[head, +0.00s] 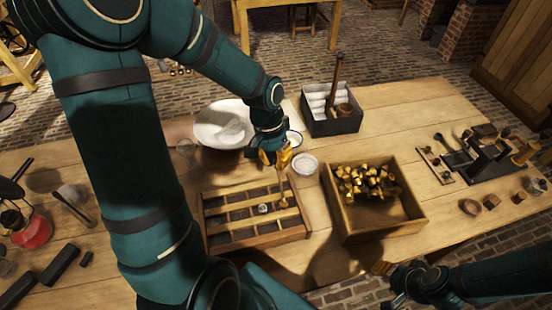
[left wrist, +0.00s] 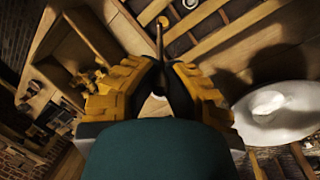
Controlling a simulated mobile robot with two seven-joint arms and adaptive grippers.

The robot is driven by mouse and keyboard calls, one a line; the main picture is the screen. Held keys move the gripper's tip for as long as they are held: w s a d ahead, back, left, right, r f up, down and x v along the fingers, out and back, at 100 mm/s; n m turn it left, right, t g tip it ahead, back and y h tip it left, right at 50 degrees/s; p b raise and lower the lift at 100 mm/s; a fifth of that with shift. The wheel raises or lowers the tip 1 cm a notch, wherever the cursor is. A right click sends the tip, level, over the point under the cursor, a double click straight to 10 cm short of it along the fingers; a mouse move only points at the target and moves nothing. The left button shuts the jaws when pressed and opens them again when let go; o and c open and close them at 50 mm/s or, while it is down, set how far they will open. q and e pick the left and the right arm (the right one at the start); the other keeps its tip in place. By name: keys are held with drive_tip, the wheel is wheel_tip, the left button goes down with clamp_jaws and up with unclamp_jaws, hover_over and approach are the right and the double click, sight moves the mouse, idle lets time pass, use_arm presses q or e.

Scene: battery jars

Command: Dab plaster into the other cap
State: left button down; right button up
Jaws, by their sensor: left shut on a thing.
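My left gripper (head: 278,157) is shut on a thin tool (left wrist: 159,45), which points down over the divided wooden tray (head: 206,222). In the left wrist view, the gripper (left wrist: 160,78) holds the tool's shaft between its yellow fingers. In the tray sit a small pale-topped cap (head: 263,208) and, at the tool's lower end, a brass cap (head: 284,204); whether the tip touches it I cannot tell. A wide white bowl (head: 207,133) with pale plaster (head: 231,131) stands behind the tray. My right gripper (head: 385,270) is at the lower right; its fingers are unclear.
A wooden box (head: 417,219) of brass pieces stands right of the tray. A dark box (head: 333,127) with white rolls stands behind. A red lamp (head: 31,231) is at the left. Dark tools and blocks occupy the far right.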

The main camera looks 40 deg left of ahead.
use_arm(q)
drive_tip(key=shift+f+b, duration=1.15)
drive_tip(key=shift+f, duration=0.35)
idle(1.7)
